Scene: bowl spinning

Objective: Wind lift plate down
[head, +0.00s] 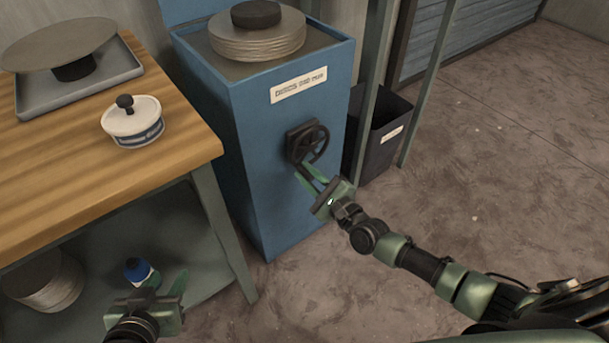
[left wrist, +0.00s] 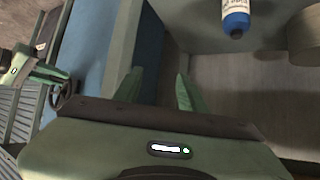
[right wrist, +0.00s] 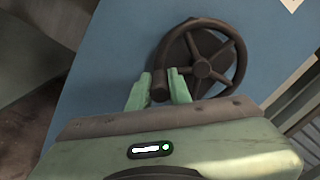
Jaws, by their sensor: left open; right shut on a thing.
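The blue cabinet (head: 270,180) bears a stack of round grey plates (head: 258,44) with a dark cylinder (head: 256,14) on top. A dark spoked handwheel (head: 312,143) with a crank knob is on the cabinet's front; it also shows in the right wrist view (right wrist: 203,66). My right gripper (head: 308,177) is at the wheel's lower edge. In the right wrist view its fingers are shut on the wheel's crank knob (right wrist: 159,86). My left gripper (head: 170,287) is open and empty, low in front of the bench; its parted fingers show in the left wrist view (left wrist: 157,85).
A wooden bench (head: 120,185) on the left holds a tray (head: 80,92) with a round disc and a white lidded pot (head: 133,122). Its lower shelf holds a blue-capped bottle (head: 139,270) and stacked discs (head: 47,283). A dark bin (head: 385,140) stands right of the cabinet. The right floor is clear.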

